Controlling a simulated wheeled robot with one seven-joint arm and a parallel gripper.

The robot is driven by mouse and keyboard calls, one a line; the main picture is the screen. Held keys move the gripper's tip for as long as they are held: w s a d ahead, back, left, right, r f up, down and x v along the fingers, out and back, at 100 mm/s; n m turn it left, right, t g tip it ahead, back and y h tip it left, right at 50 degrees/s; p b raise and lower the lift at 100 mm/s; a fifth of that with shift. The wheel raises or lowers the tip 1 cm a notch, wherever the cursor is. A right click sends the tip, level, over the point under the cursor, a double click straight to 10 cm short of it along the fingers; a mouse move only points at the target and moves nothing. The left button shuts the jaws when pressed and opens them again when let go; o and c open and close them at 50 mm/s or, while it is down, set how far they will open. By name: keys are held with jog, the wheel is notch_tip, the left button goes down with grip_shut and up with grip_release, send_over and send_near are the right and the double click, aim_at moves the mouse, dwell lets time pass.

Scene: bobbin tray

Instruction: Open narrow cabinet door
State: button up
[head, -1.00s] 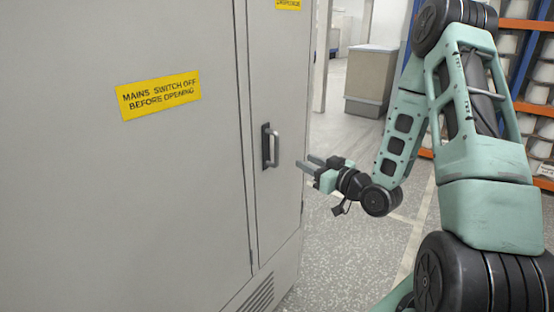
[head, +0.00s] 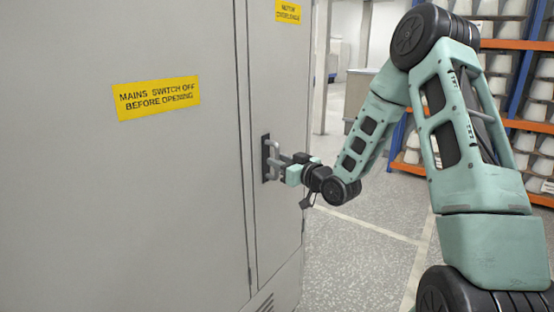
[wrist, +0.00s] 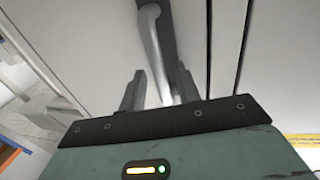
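The narrow cabinet door (head: 278,95) is the slim grey panel at the right of the cabinet in the head view. It stands closed, flush with the wide panel beside it. Its grey bar handle (head: 271,148) sits upright on a dark plate near the seam. The handle also shows in the wrist view (wrist: 152,38), running down between my fingers. My gripper (head: 280,163) is at the handle, with one finger on each side of it. The fingers look apart, with small gaps beside the bar; whether either one touches it is hard to tell.
The wide grey cabinet panel (head: 120,200) with a yellow warning label (head: 156,97) fills the left. Another yellow label (head: 288,11) is high on the narrow door. Shelves with white cones (head: 500,70) stand at the back right. The speckled floor (head: 350,260) right of the cabinet is clear.

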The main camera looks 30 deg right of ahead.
jog(key=shift+w+a, duration=0.15)
jog(key=shift+w, duration=0.65)
grip_shut()
